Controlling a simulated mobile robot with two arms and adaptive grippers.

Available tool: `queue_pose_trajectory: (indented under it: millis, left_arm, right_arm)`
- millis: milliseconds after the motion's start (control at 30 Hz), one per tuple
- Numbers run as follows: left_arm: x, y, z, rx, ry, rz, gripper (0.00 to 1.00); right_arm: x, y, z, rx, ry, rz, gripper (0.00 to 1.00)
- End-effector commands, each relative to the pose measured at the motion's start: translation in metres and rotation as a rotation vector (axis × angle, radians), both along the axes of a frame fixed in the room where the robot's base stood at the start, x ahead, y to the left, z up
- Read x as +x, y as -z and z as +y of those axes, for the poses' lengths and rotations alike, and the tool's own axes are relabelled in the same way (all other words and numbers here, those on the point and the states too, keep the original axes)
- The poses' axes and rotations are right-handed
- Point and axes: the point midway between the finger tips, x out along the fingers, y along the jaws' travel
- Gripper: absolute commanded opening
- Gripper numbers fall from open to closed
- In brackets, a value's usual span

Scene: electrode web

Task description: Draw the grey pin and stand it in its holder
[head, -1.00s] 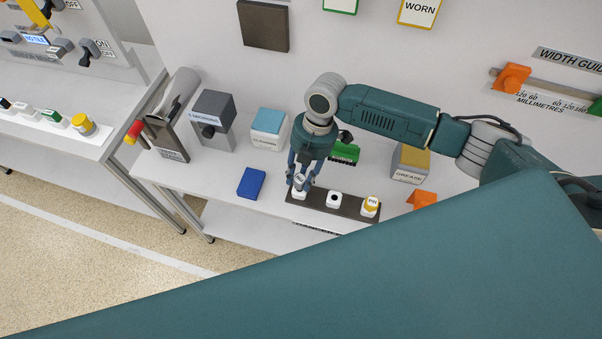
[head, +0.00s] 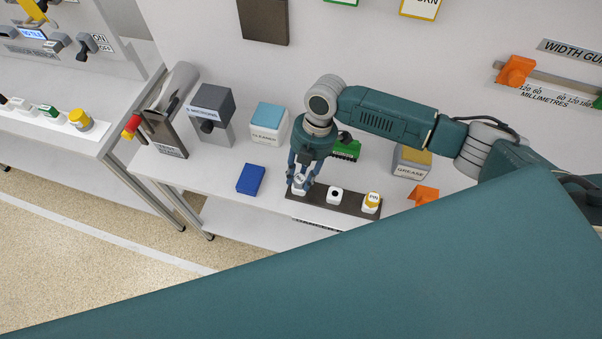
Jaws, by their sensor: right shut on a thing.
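My right gripper (head: 303,180) points straight down over the left end of a dark holder strip (head: 318,204) on the bench. It is shut on a small pale grey-topped piece with dark lettering, which looks like the grey pin (head: 300,182). The fingers hide much of the pin, and I cannot tell whether it is seated in the left position or just above it. The strip's middle position is a white holder with a dark round hole (head: 335,194), empty. The right position has a yellow-and-white labelled piece (head: 372,202). My left gripper is not in view.
Behind the strip are a green brush-like block (head: 346,150) and a GREASE box (head: 411,162). An orange piece (head: 424,194) is to the right. A blue block (head: 251,179), a CLEANER box (head: 269,123) and a grey device (head: 212,115) stand left. My own teal body covers the front.

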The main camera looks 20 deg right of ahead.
Motion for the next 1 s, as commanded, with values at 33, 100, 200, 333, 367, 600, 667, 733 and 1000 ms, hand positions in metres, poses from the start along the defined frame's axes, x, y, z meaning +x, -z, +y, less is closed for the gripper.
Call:
queue_pose_trajectory:
  millis: [33,100,200,333,367,600,667,733,1000]
  left_arm:
    - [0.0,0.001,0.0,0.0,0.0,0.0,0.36]
    - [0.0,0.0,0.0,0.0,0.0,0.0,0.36]
    - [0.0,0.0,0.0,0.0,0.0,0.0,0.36]
    - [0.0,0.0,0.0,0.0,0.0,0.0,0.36]
    - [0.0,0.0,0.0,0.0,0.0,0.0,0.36]
    - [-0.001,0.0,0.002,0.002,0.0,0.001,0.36]
    - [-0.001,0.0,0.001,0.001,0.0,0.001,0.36]
    - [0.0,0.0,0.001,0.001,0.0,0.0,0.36]
    - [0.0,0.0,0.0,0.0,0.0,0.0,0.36]
  right_arm:
    - [0.0,0.002,0.0,0.0,0.0,0.0,0.0]
    - [0.0,0.001,0.0,0.0,0.0,0.0,0.45]
    - [0.0,0.001,0.0,0.0,0.0,0.0,0.53]
    - [0.0,0.001,0.0,0.0,0.0,0.0,0.53]
    - [0.0,0.001,0.0,0.0,0.0,0.0,0.53]
    - [0.003,-0.014,-0.004,0.0,0.001,-0.003,0.53]
    - [0.003,-0.024,-0.006,0.001,0.0,-0.004,0.53]
    - [0.005,-0.039,-0.009,0.0,0.0,-0.005,0.53]
    - [0.009,-0.092,-0.022,-0.001,-0.001,-0.004,0.53]
